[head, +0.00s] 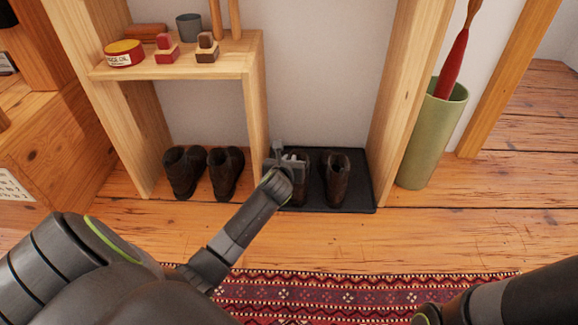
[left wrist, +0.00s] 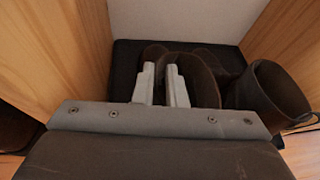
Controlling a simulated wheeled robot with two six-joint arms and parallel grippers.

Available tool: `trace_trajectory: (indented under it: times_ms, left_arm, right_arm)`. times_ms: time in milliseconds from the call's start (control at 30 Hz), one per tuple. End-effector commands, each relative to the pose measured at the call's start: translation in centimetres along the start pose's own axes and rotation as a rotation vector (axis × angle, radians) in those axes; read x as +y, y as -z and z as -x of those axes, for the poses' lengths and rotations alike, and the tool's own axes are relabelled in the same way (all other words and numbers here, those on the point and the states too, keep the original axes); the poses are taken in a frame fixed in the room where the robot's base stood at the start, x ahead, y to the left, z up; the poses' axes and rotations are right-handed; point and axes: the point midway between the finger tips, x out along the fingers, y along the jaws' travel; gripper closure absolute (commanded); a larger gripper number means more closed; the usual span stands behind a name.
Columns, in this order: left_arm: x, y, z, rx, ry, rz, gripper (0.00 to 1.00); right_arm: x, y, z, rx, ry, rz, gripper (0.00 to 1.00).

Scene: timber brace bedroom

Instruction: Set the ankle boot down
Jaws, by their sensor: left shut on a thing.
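The dark brown ankle boot (head: 301,196) is at the left side of the black tray (head: 360,206), mostly hidden behind my left gripper in the head view. My left gripper (head: 292,160) is shut on it at the top. In the left wrist view the two pale fingers (left wrist: 160,75) pinch the boot's shaft (left wrist: 207,85), with one finger inside the opening. I cannot tell whether its sole touches the tray. A second, similar boot (head: 336,181) stands upright on the tray just to the right. My right gripper is out of view.
Another pair of brown boots (head: 204,172) stands left of the wooden divider (head: 254,110). A shelf (head: 190,68) with brushes and a tin is above them. A wooden post (head: 410,80) and a green umbrella stand (head: 432,140) are on the right. A red patterned rug (head: 360,295) lies in front.

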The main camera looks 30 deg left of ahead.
Motion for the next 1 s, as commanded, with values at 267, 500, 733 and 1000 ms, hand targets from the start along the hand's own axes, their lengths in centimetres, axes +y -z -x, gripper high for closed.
trace_trajectory:
  times_ms: [267,500,733,1000]
  left_arm:
    - [-0.1,-0.2,0.0,-0.007,0.003,0.000,1.00]
    - [0.0,0.3,-0.1,-0.001,0.000,0.000,0.72]
    - [0.0,0.3,-0.1,0.000,0.000,0.000,0.67]
    - [0.4,-0.7,0.3,0.000,-0.003,0.000,0.67]
  right_arm:
    - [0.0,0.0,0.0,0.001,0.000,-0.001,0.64]
    - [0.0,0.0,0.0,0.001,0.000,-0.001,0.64]
    - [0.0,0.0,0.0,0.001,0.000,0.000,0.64]
    - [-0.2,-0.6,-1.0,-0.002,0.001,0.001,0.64]
